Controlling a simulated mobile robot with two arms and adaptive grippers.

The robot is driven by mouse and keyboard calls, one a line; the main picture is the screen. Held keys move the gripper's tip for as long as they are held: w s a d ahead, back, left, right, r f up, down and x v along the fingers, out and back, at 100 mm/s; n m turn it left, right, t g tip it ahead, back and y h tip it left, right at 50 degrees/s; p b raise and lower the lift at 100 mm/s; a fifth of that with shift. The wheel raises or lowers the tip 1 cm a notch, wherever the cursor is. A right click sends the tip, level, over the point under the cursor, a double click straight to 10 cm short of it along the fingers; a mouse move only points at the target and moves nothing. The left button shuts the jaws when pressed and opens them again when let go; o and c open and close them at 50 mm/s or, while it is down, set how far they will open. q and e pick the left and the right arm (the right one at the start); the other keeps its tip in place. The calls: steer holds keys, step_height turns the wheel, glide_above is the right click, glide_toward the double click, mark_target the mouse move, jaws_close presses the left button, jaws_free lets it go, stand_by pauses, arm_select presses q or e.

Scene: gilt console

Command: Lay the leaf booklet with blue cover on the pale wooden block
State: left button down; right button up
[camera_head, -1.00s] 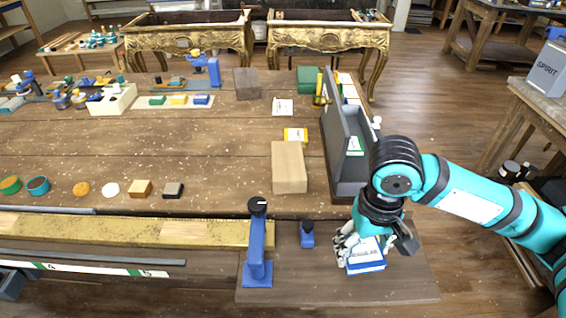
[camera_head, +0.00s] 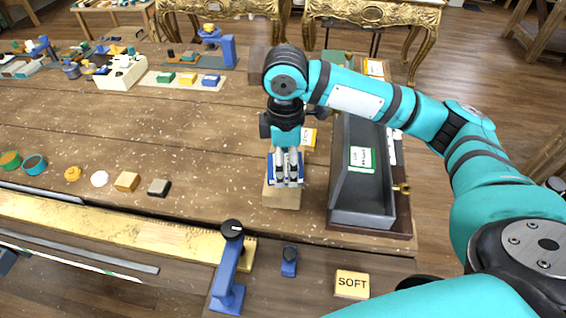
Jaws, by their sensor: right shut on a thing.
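The leaf booklet with blue cover (camera_head: 271,168) is in my right gripper (camera_head: 286,182), directly over the pale wooden block (camera_head: 282,199). The fingers point down and are shut on it. The gripper hides the middle of the booklet; blue edges show on both sides. The booklet covers the back of the block from this angle, and only the block's front part shows. I cannot tell whether booklet and block touch. My left gripper is not in view.
A grey tray (camera_head: 347,220) with a green-edged card (camera_head: 361,159) stands close to the right of the block. A yellow-edged card (camera_head: 308,138) lies behind it. A blue clamp (camera_head: 228,268) and a SOFT block (camera_head: 352,284) are in front.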

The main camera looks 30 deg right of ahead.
steer(key=w+d+r+n+p, duration=0.2)
steer(key=w+r+n, duration=0.2)
steer(key=n, duration=0.5)
steer(key=f, duration=0.1)
steer(key=f+n, duration=0.1)
steer(key=f, duration=0.1)
steer(key=w+f+n+p, duration=0.1)
steer(key=f, duration=0.1)
steer(key=shift+d, duration=0.3)
steer(key=shift+w+f+p, duration=0.1)
steer(key=shift+f+p, duration=0.45)
steer(key=shift+f, duration=1.9)
steer(key=o, duration=1.2)
steer(key=shift+f, duration=0.1)
steer(key=shift+c, duration=0.2)
step_height(320, 180, up, 12)
steer(key=b, duration=0.3)
